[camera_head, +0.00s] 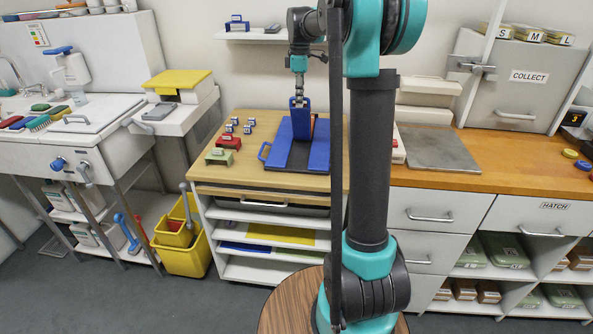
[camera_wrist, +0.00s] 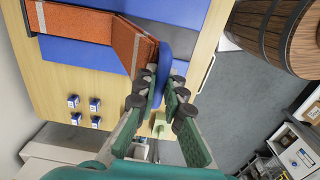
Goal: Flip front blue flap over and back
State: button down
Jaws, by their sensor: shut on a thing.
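A blue folding board (camera_head: 318,155) lies on the wooden-topped bench (camera_head: 225,180), with a dark strip near its middle. A blue flap piece (camera_head: 299,104) stands raised from the board under my gripper (camera_head: 299,92).
A grey plate (camera_head: 437,149) lies on the counter to the right. A wooden barrel (camera_wrist: 280,35) stands beside the bench in the wrist view.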

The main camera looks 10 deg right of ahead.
jog(key=w, duration=0.1)
jog(key=w+r, duration=0.1)
jog(key=w+d, duration=0.1)
jog(key=shift+w+d+r, duration=0.1)
jog(key=shift+w+r, duration=0.25)
jog(key=shift+r, duration=0.05)
jog(key=w+d, duration=0.3)
jog(key=w, duration=0.6)
jog(key=shift+w+r, duration=0.2)
jog(key=shift+r, duration=0.2)
jog(key=c, duration=2)
grip_release()
jog(key=w, duration=0.1)
jog(key=w+d, duration=0.1)
jog(key=w+f, duration=0.1)
jog(key=w, duration=0.1)
jog(key=shift+d+f, duration=0.1)
jog(key=shift+d, duration=0.1)
jog(key=shift+w+d+f, duration=0.1)
jog(key=shift+w+f, duration=0.05)
jog(key=shift+w, duration=0.25)
grip_shut()
